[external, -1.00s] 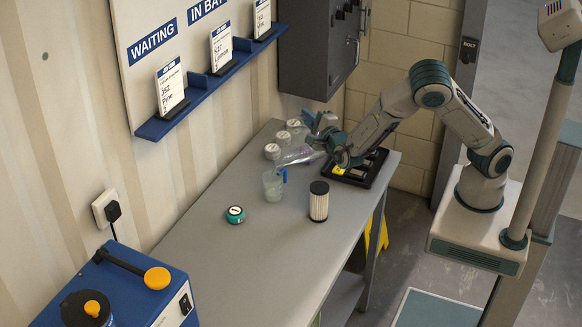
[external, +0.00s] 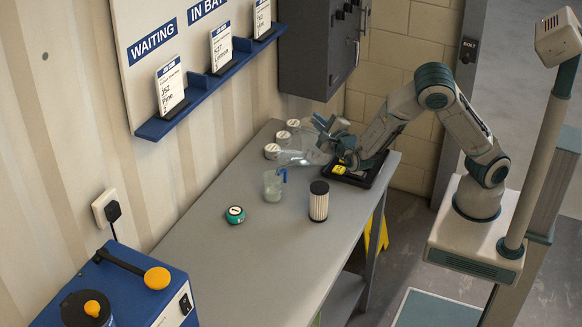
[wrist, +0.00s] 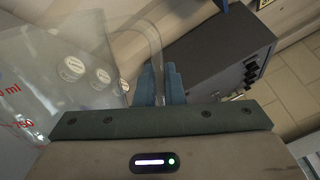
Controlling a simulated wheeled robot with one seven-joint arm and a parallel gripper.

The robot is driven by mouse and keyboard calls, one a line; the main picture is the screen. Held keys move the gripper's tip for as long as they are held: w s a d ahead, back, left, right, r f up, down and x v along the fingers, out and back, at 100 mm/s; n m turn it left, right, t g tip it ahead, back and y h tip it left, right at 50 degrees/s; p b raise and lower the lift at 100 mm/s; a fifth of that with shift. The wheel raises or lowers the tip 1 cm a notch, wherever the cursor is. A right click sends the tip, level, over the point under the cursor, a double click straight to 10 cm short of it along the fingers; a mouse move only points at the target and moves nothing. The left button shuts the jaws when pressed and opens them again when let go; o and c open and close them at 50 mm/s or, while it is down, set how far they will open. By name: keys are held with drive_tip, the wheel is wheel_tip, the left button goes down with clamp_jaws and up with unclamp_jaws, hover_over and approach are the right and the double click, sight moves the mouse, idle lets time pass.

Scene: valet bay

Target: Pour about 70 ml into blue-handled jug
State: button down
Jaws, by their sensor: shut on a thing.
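The blue-handled jug (external: 273,190) stands upright on the bench, clear, with its blue handle toward the right and some pale contents low inside. My gripper (external: 328,132) is shut on a larger clear jug (external: 300,158), which is tilted toward the blue-handled jug and a little above it. In the wrist view the clear jug (wrist: 60,70) fills the left side, with red volume marks. Its handle runs between the blue fingers of my gripper (wrist: 163,85). The liquid level in the clear jug and any stream are too faint to tell.
White-lidded jars (external: 272,151) stand behind against the wall. A white ribbed cylinder with a black top (external: 319,202) and a small teal round item (external: 235,214) stand nearer. A black tray (external: 362,170) lies under my arm. The bench (external: 225,265) is bare in front.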

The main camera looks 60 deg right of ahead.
drive_tip(key=f, duration=0.1)
drive_tip(key=b, duration=0.1)
drive_tip(key=d+f+m, duration=0.1)
drive_tip(key=shift+s+f, duration=0.25)
drive_tip(key=shift+f, duration=0.05)
drive_tip(key=shift+s+d+f+m+b, duration=0.1)
drive_tip(key=shift+d+f+m+b, duration=0.1)
drive_tip(key=shift+m+b, duration=0.35)
drive_tip(key=shift+r, duration=0.15)
drive_tip(key=shift+s+d+f+m+b, duration=0.15)
drive_tip(key=shift+s+f+m+b, duration=0.05)
drive_tip(key=shift+f+m+b, duration=0.3)
drive_tip(key=shift+f, duration=0.15)
idle(0.6)
